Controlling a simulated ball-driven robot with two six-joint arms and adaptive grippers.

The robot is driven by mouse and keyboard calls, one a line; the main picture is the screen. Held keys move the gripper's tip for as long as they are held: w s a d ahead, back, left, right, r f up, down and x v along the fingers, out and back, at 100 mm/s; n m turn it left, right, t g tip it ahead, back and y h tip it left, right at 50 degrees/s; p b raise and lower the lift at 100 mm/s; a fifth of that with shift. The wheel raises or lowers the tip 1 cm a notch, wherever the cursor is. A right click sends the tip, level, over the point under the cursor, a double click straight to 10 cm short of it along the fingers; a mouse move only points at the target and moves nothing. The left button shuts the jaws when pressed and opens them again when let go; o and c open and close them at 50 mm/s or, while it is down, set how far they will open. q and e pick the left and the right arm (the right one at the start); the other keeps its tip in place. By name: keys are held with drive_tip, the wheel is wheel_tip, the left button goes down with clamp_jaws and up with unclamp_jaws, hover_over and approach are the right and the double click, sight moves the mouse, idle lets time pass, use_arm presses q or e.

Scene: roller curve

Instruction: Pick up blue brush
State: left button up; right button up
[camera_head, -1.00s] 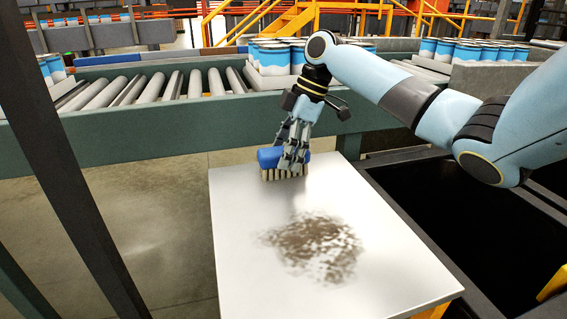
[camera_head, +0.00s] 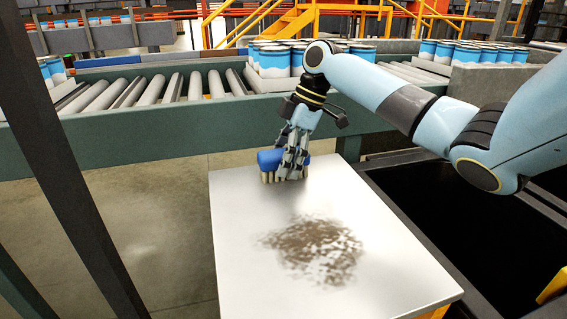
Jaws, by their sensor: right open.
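The blue brush (camera_head: 268,161) has a blue back and pale bristles. It stands bristles down on the far left part of the white table top (camera_head: 245,258). My right gripper (camera_head: 291,172) points down at the brush, and its fingers cover the brush's middle and right part. The fingers are open; whether they touch the brush is hard to tell. A brown dirt patch (camera_head: 313,250) lies on the table nearer to me. My left gripper is not in view.
A roller conveyor (camera_head: 150,90) with a green side rail (camera_head: 170,140) runs behind the table. Blue and white cans (camera_head: 273,62) stand on it in groups. A dark open bin (camera_head: 450,220) lies right of the table. A dark post (camera_head: 65,150) stands at left.

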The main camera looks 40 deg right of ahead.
sight(277, 152)
drive_tip(key=c, duration=1.3)
drive_tip(key=shift+r, duration=0.1)
drive_tip(key=shift+r, duration=0.3)
wheel_tip(277, 152, up, 4)
drive_tip(key=shift+w, duration=0.1)
drive_tip(key=s+d+r+p, duration=0.1)
drive_tip(key=s+d+r, duration=0.1)
drive_tip(key=s+d+r+p, duration=0.1)
drive_tip(key=s+d+r, duration=0.1)
drive_tip(key=s+d, duration=0.1)
drive_tip(key=s+d+r+p, duration=0.1)
drive_tip(key=s+d+r, duration=0.1)
drive_tip(key=s+d, duration=0.1)
drive_tip(key=shift+s+d+r, duration=0.1)
drive_tip(key=shift+s+r, duration=0.1)
drive_tip(key=shift+r, duration=0.2)
